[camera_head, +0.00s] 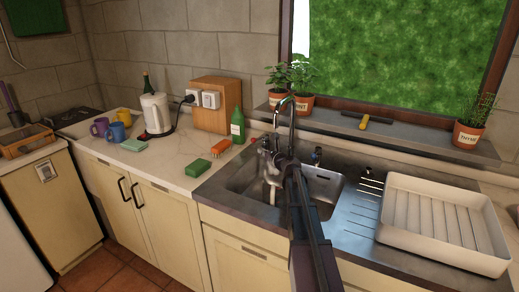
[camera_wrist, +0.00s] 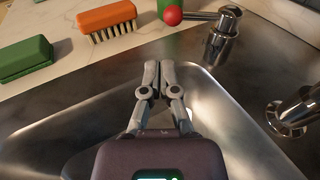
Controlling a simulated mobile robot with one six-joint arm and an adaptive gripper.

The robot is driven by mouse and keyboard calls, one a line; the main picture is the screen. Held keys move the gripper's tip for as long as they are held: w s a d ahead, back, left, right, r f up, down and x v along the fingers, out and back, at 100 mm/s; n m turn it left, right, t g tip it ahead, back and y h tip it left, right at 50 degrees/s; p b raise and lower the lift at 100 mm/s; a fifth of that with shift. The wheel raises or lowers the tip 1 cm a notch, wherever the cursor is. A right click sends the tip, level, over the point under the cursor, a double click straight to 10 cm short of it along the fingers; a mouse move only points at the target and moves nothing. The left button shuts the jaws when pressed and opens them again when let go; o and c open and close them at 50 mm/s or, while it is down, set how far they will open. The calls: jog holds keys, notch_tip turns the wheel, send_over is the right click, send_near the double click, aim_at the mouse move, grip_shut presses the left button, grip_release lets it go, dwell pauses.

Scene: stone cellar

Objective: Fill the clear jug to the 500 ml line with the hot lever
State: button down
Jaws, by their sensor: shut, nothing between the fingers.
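The hot lever (camera_wrist: 196,15) has a red ball end and joins a chrome post (camera_wrist: 222,38). In the head view its red knob (camera_head: 252,140) shows at the back left of the sink. My gripper (camera_wrist: 158,78) is shut and empty, its fingertips together over the back left rim of the sink. The fingers are apart from the lever in the wrist picture, with the red ball beyond them. The chrome tap (camera_head: 292,104) rises behind the sink (camera_head: 328,187). I cannot make out the clear jug; my arm covers part of the sink.
A blue-topped lever (camera_head: 317,153) stands right of the tap. A white dish rack (camera_head: 440,255) fills the right drainboard. Potted plants line the sill (camera_head: 400,132).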

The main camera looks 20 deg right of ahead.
jog(key=a+v, duration=0.1)
jog(key=v, duration=0.6)
jog(key=shift+s+p, duration=0.4)
jog(key=shift+s, duration=0.05)
jog(key=shift+a+r, duration=0.1)
jog(key=shift+r, duration=0.05)
